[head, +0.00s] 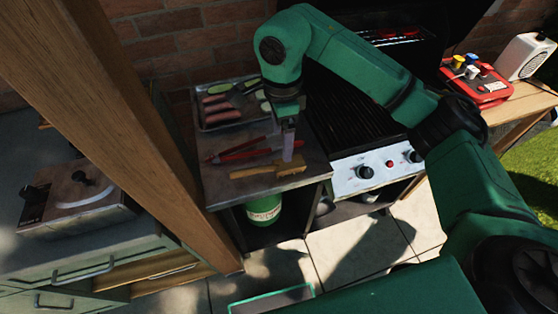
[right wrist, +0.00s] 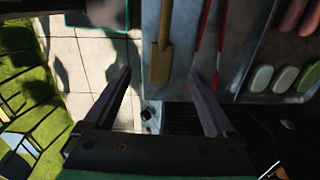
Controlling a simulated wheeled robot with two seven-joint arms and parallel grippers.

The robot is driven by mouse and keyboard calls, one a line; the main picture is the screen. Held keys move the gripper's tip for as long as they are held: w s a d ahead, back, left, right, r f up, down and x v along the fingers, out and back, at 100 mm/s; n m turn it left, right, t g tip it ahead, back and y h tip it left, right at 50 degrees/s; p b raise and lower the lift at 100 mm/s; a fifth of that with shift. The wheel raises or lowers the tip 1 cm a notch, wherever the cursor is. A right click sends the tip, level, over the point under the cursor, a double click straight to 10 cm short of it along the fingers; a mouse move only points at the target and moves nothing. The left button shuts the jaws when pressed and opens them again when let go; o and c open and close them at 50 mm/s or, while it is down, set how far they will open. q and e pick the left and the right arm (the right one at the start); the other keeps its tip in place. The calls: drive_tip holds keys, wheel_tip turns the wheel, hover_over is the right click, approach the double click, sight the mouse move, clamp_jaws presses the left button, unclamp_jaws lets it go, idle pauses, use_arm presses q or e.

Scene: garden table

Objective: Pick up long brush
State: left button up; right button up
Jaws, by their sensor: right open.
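The long brush (head: 268,171) has a yellowish wooden body with its wider bristle end to the right. It lies near the front edge of the grey side table (head: 215,187). In the right wrist view the brush (right wrist: 162,58) shows its broad end between and beyond the fingers. My right gripper (head: 288,152) points down just above and behind the brush's right end. In the right wrist view the right gripper (right wrist: 160,75) has its fingers wide apart with nothing between them. I cannot tell whether it touches the brush. My left gripper is out of view.
Red tongs (head: 240,150) lie just behind the brush. A metal tray (head: 202,127) with sausages and vegetable slices stands at the back. The grill (head: 350,115) adjoins on the right. A wooden post (head: 130,120) rises at the left. A green gas bottle (head: 263,209) stands below.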

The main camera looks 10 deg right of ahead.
sight(280, 165)
wheel_tip(280, 165, down, 4)
drive_tip(key=shift+r+p, duration=0.15)
drive_tip(key=shift+p, duration=0.4)
wheel_tip(280, 165, down, 6)
drive_tip(key=p, duration=0.3)
drive_tip(key=shift+w+a+r, duration=0.15)
drive_tip(key=shift+r, duration=0.1)
drive_tip(key=shift+f, duration=0.45)
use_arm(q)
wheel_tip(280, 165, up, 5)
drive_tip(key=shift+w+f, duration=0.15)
use_arm(e)
clamp_jaws()
